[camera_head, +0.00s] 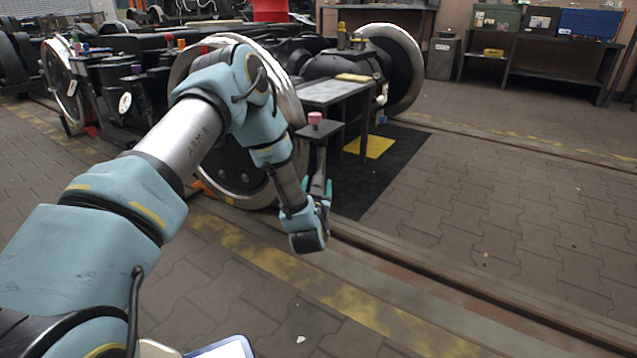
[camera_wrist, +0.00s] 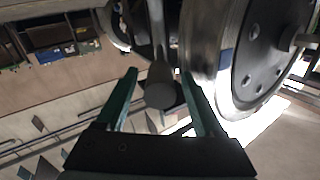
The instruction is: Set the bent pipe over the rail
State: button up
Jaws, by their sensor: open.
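My gripper (camera_head: 321,188) is low in front of the large wheel in the head view, its teal fingers pointing up. In the wrist view my gripper (camera_wrist: 158,74) is open, one finger on each side of a grey, rounded piece (camera_wrist: 160,86). This piece may be the end of the bent pipe; its full shape is hidden, and I cannot tell whether the fingers touch it. In the head view a grey upright piece (camera_head: 318,165) shows by the fingers. The rail (camera_head: 450,283) runs along the floor to the right of the gripper.
A large steel wheel (camera_head: 187,72) of the bogie stands behind my arm. A dark stand with a pink cap (camera_head: 315,118) and a grey bench (camera_head: 335,92) are close behind the gripper. A black mat (camera_head: 398,150) lies beyond. The paved floor at right is clear.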

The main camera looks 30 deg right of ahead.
aim_at(318, 174)
jog(key=shift+b+x, duration=0.7)
jog(key=shift+x, duration=1.55)
grip_shut()
